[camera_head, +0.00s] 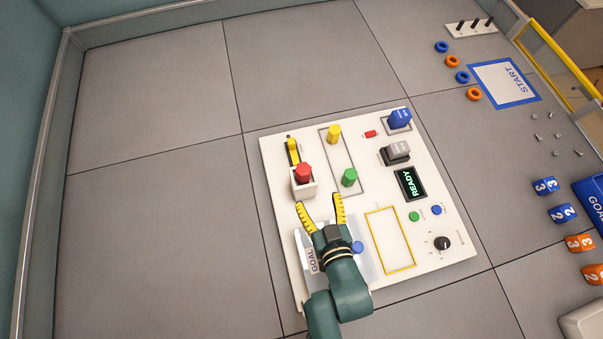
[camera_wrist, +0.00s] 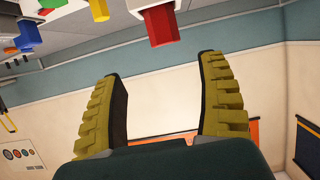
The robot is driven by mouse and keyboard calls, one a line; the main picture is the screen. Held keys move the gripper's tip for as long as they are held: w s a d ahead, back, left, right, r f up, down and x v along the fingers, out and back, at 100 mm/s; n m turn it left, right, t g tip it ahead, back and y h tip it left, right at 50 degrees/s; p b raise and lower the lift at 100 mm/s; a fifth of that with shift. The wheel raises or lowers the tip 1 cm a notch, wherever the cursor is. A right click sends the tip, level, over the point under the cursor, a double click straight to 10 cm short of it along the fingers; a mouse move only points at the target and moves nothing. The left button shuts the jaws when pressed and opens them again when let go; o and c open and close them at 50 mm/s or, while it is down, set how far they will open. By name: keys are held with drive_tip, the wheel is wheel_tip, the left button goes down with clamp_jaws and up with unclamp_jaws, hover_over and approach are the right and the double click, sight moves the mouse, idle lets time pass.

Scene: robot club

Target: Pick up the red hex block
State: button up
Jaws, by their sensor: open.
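The red hex block (camera_head: 303,170) stands upright at a small white box-like holder (camera_head: 303,189) on the white panel. In the wrist view the red block (camera_wrist: 162,24) shows near the top centre, beyond the fingertips and between their lines. My gripper (camera_head: 319,199) is open and empty, just on the near side of the block in the head view. Its two yellow ribbed fingers are spread wide in the wrist view (camera_wrist: 158,72). No contact with the block shows. The block's lower part is hidden by the holder in the head view.
Close by on the panel (camera_head: 285,250) stand a yellow block (camera_head: 334,133), a green block (camera_head: 349,177) and a black-and-yellow slider (camera_head: 292,150). Floor left of the panel is clear.

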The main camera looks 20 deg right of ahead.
sight(304, 171)
drive_tip(key=b+x, duration=0.1)
drive_tip(key=x, duration=0.5)
drive_tip(key=shift+w+f, duration=0.1)
drive_tip(key=shift+w, duration=0.2)
drive_tip(key=x, duration=0.3)
drive_tip(key=b+x, duration=0.1)
drive_tip(key=x, duration=0.1)
drive_tip(key=shift+w+a+r, duration=0.2)
drive_tip(key=shift+w+r, duration=0.05)
drive_tip(key=shift+w, duration=0.05)
drive_tip(key=shift+s, duration=0.1)
drive_tip(key=c, duration=1.3)
